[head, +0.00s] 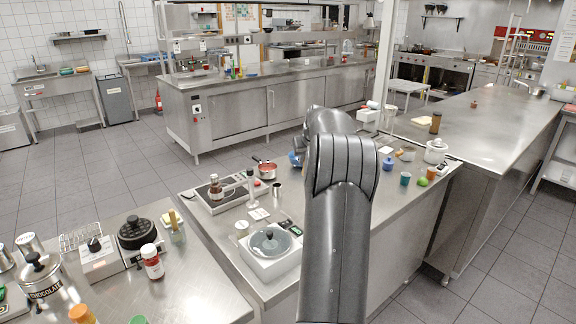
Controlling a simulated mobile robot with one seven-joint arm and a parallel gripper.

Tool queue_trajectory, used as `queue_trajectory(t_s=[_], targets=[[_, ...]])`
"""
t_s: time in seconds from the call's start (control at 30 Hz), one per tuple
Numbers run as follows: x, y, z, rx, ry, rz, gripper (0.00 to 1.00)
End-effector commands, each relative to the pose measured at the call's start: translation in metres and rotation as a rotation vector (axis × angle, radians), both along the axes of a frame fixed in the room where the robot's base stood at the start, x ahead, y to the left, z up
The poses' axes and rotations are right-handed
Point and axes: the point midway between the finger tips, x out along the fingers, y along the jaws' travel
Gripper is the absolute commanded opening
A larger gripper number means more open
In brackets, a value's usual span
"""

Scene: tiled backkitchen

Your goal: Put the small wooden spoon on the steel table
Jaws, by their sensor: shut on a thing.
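My arm rises in the middle of the head view and bends away from me. My gripper is not visible; the arm hides that area. I cannot make out the small wooden spoon anywhere in this view. Several steel surfaces are in sight, and I cannot tell which one is the task's table. A steel table (395,238) carrying small kitchen items stands straight ahead. A long, mostly bare steel table (480,128) stands to its right.
A nearer steel surface (205,292) at the lower left holds jars and a red-labelled bottle (152,262). A scale (268,245), a red pan (266,170) and a white pot (436,152) stand on the table ahead. Tiled floor (500,275) is clear at the lower right.

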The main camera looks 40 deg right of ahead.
Motion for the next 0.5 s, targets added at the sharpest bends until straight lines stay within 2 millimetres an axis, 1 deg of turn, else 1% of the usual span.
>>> queue_trajectory(t_s=[0.1,0.33,0.43,0.5], targets=[[-0.007,-0.003,0.004,0.001,0.001,-0.001,0.0],[-0.009,-0.003,0.006,0.0,0.001,0.004,0.0],[-0.012,0.005,0.006,0.002,0.0,0.033,0.0],[-0.017,0.016,0.008,0.001,0.001,0.077,0.0]])
